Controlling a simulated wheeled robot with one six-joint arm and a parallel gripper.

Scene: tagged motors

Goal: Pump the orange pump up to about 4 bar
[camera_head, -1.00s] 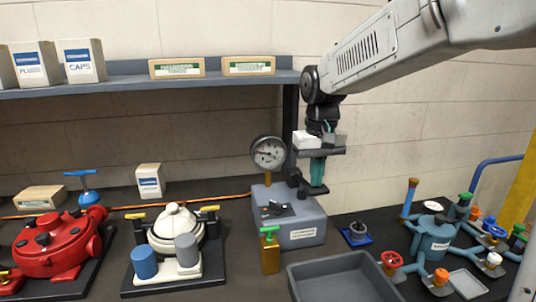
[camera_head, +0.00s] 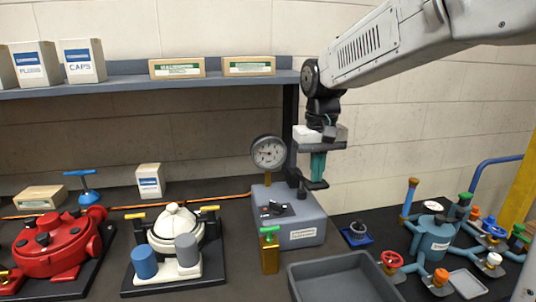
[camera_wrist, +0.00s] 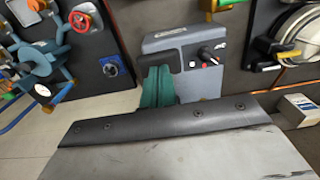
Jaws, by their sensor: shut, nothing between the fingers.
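A round white gauge (camera_head: 268,152) stands on a short orange-brown stem behind a grey box (camera_head: 300,226) with a front label and a dark control panel. Its needle points left, but its numbers are too small to read. A black lever (camera_head: 302,188) rises at the box's right rear. My gripper (camera_head: 317,180) is shut, with teal fingers pointing down at the lever's dark end; I cannot tell whether they touch. The wrist view shows my teal fingers (camera_wrist: 158,88) against a dark bar (camera_wrist: 160,60) beside the box (camera_wrist: 195,55). No clearly orange pump body shows.
A mustard canister with a green handle (camera_head: 269,255) and an empty grey tray (camera_head: 330,270) stand in front. A red motor (camera_head: 50,245) and a white motor (camera_head: 178,230) are left, a teal unit (camera_head: 432,242) right. The shelf (camera_head: 140,82) runs behind.

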